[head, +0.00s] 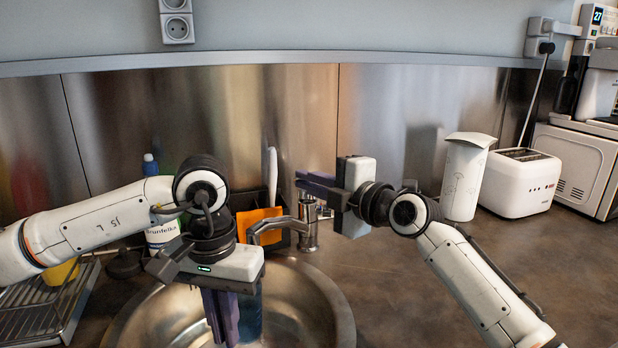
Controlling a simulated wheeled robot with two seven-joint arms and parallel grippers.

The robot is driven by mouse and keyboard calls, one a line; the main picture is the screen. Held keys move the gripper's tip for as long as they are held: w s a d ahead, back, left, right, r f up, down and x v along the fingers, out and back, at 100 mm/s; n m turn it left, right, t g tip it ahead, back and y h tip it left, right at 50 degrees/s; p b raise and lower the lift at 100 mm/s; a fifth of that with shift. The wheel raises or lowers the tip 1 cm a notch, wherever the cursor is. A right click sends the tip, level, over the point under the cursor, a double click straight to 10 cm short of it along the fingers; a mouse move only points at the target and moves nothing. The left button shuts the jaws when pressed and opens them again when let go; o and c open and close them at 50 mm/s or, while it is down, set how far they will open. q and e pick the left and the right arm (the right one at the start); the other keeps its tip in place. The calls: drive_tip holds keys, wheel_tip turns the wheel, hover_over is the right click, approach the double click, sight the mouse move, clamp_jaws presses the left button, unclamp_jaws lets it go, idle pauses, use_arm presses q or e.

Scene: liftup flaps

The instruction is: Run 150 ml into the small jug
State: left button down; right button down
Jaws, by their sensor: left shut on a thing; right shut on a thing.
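The steel tap (308,228) stands behind the round sink (325,312), its spout bending left and down. My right gripper (314,184) points left at the top of the tap and is shut on its lever, which the fingers mostly hide. My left gripper (222,318) points down into the sink, below and left of the spout. It is shut on a blue vessel (250,316), seemingly the small jug, partly hidden behind the fingers. Its rim, any scale and the level inside cannot be seen. I cannot make out a water stream; the spout's end is close above my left gripper.
A dish rack (45,310) with a yellow cup (61,271) is at the left. A white canister (464,180) and toaster (520,183) stand at right.

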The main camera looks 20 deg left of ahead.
drive_tip(key=c, duration=1.9)
unclamp_jaws()
drive_tip(key=shift+a+f, duration=0.1)
drive_tip(key=v, duration=1.2)
